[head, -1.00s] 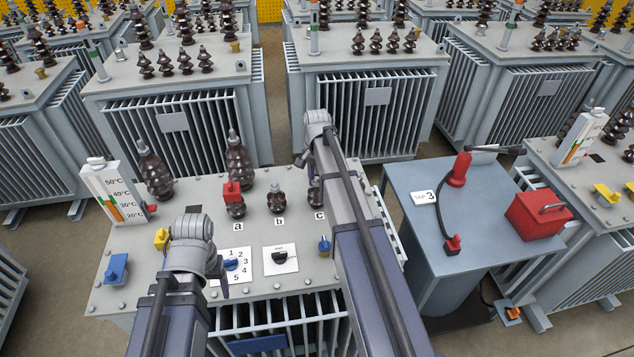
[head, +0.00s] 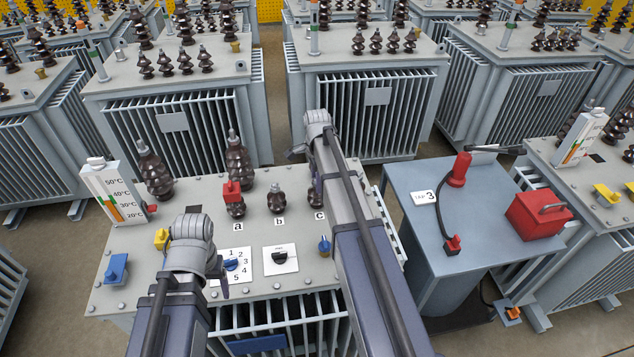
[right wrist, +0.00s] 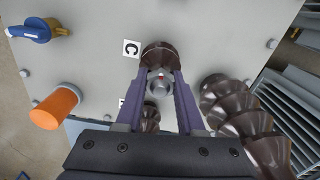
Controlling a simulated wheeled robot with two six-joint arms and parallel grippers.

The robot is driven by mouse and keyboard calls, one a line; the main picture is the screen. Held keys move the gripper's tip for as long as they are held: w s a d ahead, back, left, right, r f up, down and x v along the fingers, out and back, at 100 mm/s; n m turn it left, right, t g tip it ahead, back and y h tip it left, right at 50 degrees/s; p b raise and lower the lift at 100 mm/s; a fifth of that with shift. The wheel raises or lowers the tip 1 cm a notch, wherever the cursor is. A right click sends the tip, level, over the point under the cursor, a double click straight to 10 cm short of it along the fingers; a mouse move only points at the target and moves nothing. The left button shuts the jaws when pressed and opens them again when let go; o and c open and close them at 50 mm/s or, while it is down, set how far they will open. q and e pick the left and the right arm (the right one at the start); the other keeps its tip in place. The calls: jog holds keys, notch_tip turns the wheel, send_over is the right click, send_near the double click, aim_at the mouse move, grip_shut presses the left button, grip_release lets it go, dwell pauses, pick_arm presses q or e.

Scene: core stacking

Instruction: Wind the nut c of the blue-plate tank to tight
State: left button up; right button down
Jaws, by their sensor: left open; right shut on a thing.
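The tank with the blue plate (head: 258,345) stands in front of me in the head view, its grey lid carrying small brown bushings marked a, b and c. Bushing c (head: 315,197) is partly hidden by my right arm. In the right wrist view, nut c (right wrist: 160,83) sits on top of bushing c, beside the C label (right wrist: 131,48). My right gripper (right wrist: 161,78) has its purple fingers shut on the nut from both sides. How tight the nut is does not show. My left gripper (head: 221,287) is open and empty above the lid's front, mostly hidden by its own wrist.
A red cap (head: 231,190) sits on bushing a. Tall brown bushings (head: 239,163) stand behind the small ones. A numbered dial (head: 231,265) and a black knob (head: 284,260) are near the front. A blue-grey bench (head: 400,185) with red items stands to the right.

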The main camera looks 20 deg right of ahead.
jog(key=m, duration=0.3)
jog(key=shift+m, duration=0.3)
jog(key=m, duration=0.4)
dwell(0.3)
jog(key=m, duration=0.5)
